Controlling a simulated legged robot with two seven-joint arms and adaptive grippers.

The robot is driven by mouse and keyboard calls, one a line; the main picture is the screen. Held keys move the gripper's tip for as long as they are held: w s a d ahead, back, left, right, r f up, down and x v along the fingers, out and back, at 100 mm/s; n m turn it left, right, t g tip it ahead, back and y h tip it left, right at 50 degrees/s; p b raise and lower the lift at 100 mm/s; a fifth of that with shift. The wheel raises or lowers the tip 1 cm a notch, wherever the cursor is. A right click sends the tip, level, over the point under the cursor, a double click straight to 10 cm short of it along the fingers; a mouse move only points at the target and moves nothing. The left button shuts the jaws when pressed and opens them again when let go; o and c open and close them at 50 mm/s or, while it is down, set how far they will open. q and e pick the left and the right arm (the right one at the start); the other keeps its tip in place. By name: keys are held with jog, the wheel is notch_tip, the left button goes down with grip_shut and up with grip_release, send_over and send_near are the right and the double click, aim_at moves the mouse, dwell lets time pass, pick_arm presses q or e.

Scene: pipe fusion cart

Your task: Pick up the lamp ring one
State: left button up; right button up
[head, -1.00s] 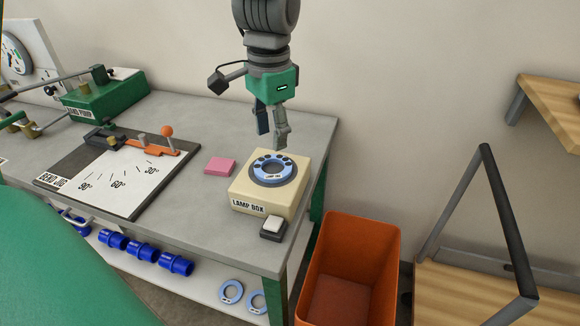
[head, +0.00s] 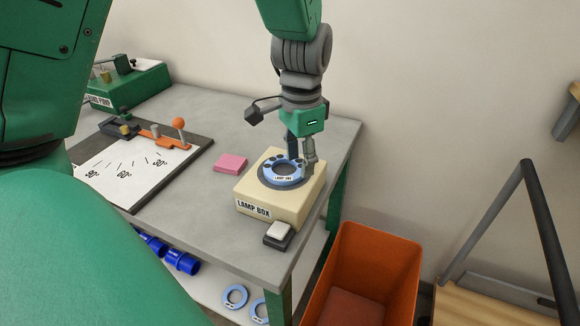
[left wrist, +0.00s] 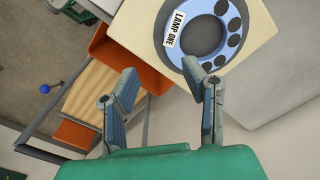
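The lamp ring one (head: 267,173) is a light blue ring with dark round spots and a "LAMP ONE" label. It lies on top of the cream lamp box (head: 289,206) on the bench. In the left wrist view the ring (left wrist: 227,14) is at the upper right. My left gripper (head: 302,160) is at the ring's far right edge, pointing down. Its fingers are apart with nothing between them in the left wrist view (left wrist: 160,70). One fingertip is close to the ring's rim; I cannot tell if it touches. My right gripper is not in view.
A pink block (head: 230,163) and a small white-topped switch (head: 278,233) are near the box. The bend jig (head: 140,165) is to the left. An orange bin (head: 382,255) stands right of the bench. Similar blue rings (head: 235,297) lie on the lower shelf.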

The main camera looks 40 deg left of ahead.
aim_at(293, 176)
pick_arm(q)
jog(key=a+f, duration=0.2)
jog(key=f, duration=0.3)
jog(key=shift+w+a+f+b, duration=0.2)
jog(key=shift+a+b, duration=0.1)
jog(key=shift+a, duration=0.1)
jog(key=shift+s+d+r, duration=0.1)
jog(key=shift+s+d, duration=0.1)
jog(key=shift+d, duration=0.25)
jog(key=shift+w+d+r, duration=0.1)
jog(key=shift+d, duration=0.3)
grip_shut()
jog(key=shift+d, duration=0.1)
jog(key=shift+a, duration=0.5)
jog(key=shift+a+r, duration=0.2)
jog(key=shift+r, duration=0.1)
notch_tip(293, 176, up, 9)
jog(key=p, duration=0.1)
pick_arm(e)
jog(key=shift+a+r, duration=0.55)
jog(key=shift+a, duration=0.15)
